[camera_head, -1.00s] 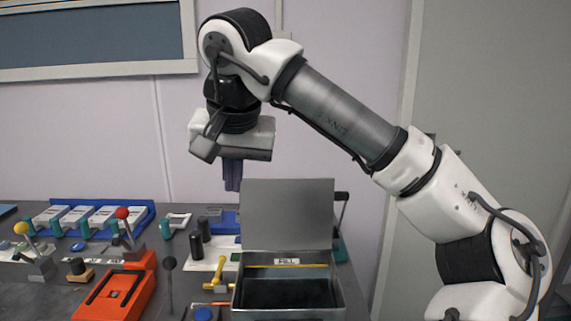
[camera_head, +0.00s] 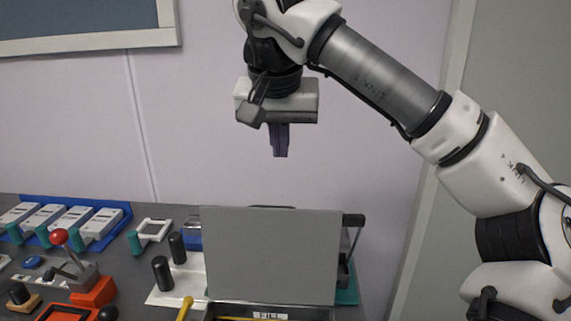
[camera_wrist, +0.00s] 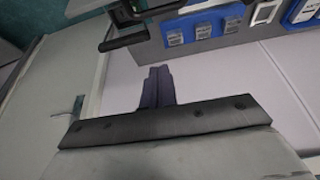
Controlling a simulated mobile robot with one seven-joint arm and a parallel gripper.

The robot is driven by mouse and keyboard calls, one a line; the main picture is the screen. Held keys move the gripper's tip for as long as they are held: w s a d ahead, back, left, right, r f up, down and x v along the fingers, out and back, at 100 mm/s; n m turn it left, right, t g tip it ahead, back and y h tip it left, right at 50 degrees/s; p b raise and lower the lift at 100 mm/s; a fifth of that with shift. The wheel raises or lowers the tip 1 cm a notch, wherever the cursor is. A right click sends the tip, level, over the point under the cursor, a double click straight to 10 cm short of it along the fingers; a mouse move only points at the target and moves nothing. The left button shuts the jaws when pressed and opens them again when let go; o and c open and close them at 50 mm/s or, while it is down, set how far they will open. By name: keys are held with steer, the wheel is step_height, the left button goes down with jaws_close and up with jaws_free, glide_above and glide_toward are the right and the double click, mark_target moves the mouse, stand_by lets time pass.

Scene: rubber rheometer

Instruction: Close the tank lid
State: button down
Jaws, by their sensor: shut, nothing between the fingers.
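The tank (camera_head: 290,312) stands at the bottom centre of the head view, cut off by the lower edge, with a "FILL" label on it. Its flat grey lid (camera_head: 272,255) stands upright, open, at the tank's back. My gripper (camera_head: 280,155) points down above the lid, apart from it, with its dark fingers together and empty. In the wrist view the shut fingers (camera_wrist: 158,75) show at the centre against the pale wall. The tank and lid cannot be made out for sure in the wrist view.
To the left of the lid are black cylinders (camera_head: 162,273), a red-knobbed lever (camera_head: 60,238), an orange device (camera_head: 95,292) and a blue tray of white units (camera_head: 70,220). A black-handled device (camera_head: 352,222) stands close behind the lid's right edge. The air above is clear.

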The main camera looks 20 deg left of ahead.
step_height(320, 180, down, 9)
steer(key=p, duration=0.2)
steer(key=shift+s, duration=0.3)
steer(key=shift+s+d+r, duration=0.1)
steer(key=shift+d, duration=0.05)
stand_by(0.4)
